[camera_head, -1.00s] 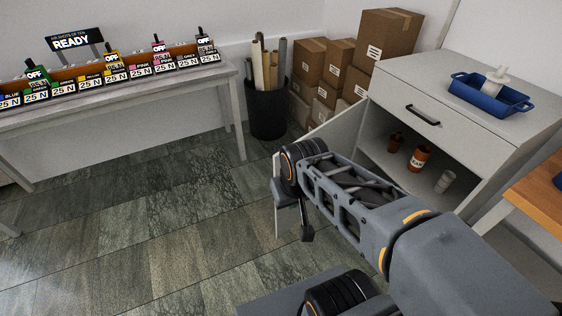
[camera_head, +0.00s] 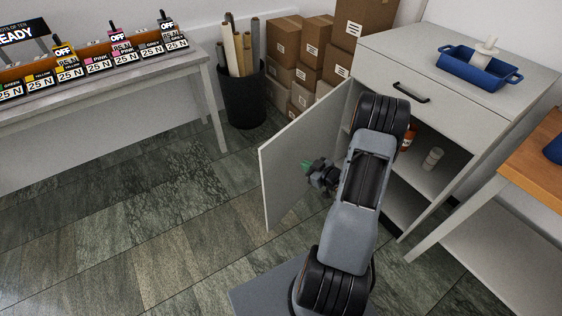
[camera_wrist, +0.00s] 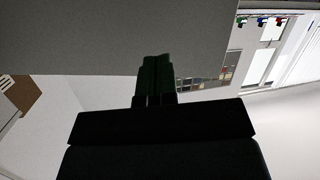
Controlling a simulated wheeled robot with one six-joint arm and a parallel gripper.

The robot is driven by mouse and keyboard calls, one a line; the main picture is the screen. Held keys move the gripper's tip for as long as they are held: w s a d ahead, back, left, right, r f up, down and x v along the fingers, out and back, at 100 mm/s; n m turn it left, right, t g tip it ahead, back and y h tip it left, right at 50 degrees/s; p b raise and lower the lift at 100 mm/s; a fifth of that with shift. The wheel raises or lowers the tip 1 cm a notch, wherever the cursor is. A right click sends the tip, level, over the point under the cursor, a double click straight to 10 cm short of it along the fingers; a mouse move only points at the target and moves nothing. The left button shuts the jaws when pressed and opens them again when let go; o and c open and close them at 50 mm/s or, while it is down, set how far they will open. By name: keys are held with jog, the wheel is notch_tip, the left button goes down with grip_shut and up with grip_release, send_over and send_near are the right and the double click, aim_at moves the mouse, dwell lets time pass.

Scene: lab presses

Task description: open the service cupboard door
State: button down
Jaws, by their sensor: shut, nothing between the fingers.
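The service cupboard is the light grey cabinet (camera_head: 470,98) at the right of the head view. Its door (camera_head: 292,165) stands wide open, swung out to the left, and the shelves inside show. My gripper (camera_head: 308,166) is beside the door's inner face, with its fingers pointing left toward it. I cannot tell whether they touch. In the wrist view, my gripper (camera_wrist: 155,68) is dark, with its fingers together and nothing between them. A large grey panel (camera_wrist: 75,35), which looks like the door, fills the upper left there. My arm hides part of the cupboard opening.
An orange-labelled bottle (camera_head: 408,139) and a white container (camera_head: 433,158) stand inside. A blue tray (camera_head: 453,67) sits on top, above a drawer with a black handle (camera_head: 410,93). A black bin (camera_head: 243,108) and stacked boxes (camera_head: 312,45) stand behind the door. Floor (camera_head: 170,220) is clear at left.

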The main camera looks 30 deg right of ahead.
aim_at(276, 157)
jog(key=s+f+t+y, duration=0.2)
jog(key=s, duration=0.2)
jog(key=shift+m, duration=0.3)
jog(key=x, duration=0.9)
jog(key=a+x, duration=0.1)
jog(key=x, duration=0.4)
jog(key=shift+s+r+p, duration=0.2)
jog(key=shift+r+p, duration=0.15)
